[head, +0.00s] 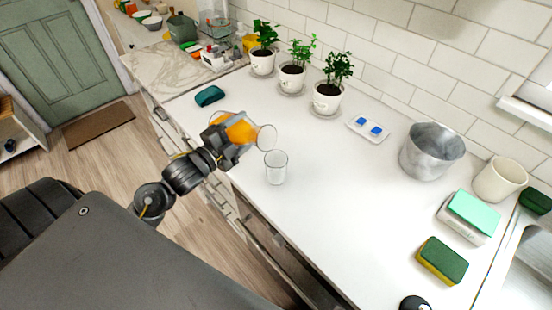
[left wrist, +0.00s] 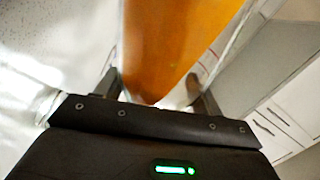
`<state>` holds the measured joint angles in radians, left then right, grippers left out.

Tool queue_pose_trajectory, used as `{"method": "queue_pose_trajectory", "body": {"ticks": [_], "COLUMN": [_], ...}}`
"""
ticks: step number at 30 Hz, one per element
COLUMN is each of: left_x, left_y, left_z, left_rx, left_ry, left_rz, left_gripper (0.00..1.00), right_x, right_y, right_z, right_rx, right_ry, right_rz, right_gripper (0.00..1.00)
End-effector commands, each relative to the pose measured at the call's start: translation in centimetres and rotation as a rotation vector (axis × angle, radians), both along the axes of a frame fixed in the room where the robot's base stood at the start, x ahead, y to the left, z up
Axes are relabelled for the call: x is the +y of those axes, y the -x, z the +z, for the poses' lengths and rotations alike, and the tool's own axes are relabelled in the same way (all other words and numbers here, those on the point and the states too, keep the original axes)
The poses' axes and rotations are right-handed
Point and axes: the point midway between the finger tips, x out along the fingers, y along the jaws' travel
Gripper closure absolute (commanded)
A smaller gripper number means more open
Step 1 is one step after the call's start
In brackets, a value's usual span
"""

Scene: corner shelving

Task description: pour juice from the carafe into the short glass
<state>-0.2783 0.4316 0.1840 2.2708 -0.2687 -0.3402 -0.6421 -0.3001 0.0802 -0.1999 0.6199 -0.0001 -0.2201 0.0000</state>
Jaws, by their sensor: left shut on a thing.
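The glass carafe (head: 240,129) holds orange juice and is tilted on its side, with its mouth pointing right. My left gripper (head: 228,140) is shut on the carafe. In the left wrist view, the orange juice in the carafe (left wrist: 165,45) fills the space between the fingers of the left gripper (left wrist: 160,95). The short glass (head: 276,167) stands upright on the white counter, just right of and below the carafe's mouth. It looks empty. No stream of juice shows between carafe and glass. My right gripper is not in view.
The white counter (head: 310,215) is clear around the glass. Potted plants (head: 328,97) stand along the tiled wall. A metal pot (head: 431,150), a cream cup (head: 499,179) and sponges (head: 442,260) are at right.

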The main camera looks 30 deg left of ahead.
Motion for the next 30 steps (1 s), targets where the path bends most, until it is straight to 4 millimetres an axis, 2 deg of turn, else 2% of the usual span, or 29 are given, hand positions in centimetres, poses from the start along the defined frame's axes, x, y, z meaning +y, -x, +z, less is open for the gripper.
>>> {"method": "queue_pose_trajectory", "body": {"ticks": [30], "left_x": [-0.33], "left_y": [0.07], "left_z": [1.07], "left_rx": [-0.028], "left_ry": [-0.094], "left_rz": [0.0], "left_gripper": [0.87], "right_x": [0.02], "right_y": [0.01], "right_z": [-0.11], "right_rx": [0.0], "right_ry": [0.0], "right_rz": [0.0], "right_gripper": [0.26]}}
